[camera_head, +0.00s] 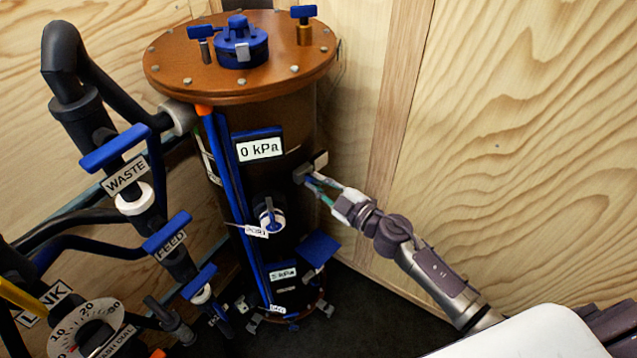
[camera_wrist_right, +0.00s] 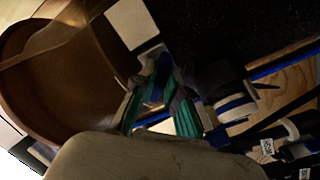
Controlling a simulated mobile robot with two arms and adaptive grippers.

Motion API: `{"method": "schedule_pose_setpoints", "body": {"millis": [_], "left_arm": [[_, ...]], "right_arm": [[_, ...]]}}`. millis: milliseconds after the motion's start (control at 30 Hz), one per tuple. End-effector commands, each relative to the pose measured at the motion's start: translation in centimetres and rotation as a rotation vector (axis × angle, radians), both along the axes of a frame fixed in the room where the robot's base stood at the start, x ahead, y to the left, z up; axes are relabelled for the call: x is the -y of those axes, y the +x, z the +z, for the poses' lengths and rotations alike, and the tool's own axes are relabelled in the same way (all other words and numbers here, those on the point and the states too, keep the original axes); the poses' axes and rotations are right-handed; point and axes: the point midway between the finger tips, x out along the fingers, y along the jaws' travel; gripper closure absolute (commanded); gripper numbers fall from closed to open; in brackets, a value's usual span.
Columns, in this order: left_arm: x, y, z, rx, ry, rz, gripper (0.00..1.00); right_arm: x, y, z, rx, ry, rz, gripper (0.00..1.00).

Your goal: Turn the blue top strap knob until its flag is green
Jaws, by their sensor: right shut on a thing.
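The brown filter vessel (camera_head: 290,120) stands upright in the head view, with a dark strap band around its upper body. My right gripper (camera_head: 312,180) reaches its right side, at the strap's height, from the right. In the right wrist view, my right gripper (camera_wrist_right: 160,105) has its teal-padded fingers shut on a small blue piece, the top strap knob (camera_wrist_right: 157,90). The fingers hide most of the knob. A pale grey-white plate (camera_head: 320,159) sits just above the fingertips; I cannot tell whether it is the flag. No green flag is clear to me. My left gripper is not in view.
A 0 kPa gauge label (camera_head: 260,149) and a white-and-blue port (camera_head: 270,215) are on the vessel's front. A blue plate (camera_head: 320,248) juts out below my gripper. Black pipes with blue WASTE (camera_head: 115,148) and FEED (camera_head: 167,232) handles crowd the left. Wooden walls stand close behind.

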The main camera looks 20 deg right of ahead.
Motion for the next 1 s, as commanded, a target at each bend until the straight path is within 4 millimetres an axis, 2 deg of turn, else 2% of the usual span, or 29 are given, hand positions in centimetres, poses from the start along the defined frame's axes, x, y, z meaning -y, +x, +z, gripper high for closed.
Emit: {"method": "schedule_pose_setpoints", "body": {"millis": [267,700,1000], "left_arm": [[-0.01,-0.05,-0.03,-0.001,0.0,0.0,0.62],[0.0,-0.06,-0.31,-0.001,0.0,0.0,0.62],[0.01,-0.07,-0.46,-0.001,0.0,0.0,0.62]], "right_arm": [[0.0,-0.02,-0.04,0.037,-0.071,0.001,1.0],[0.06,0.0,-0.06,0.174,-0.33,0.0,1.0],[0.04,0.0,-0.04,0.231,-0.44,0.001,1.0]]}}
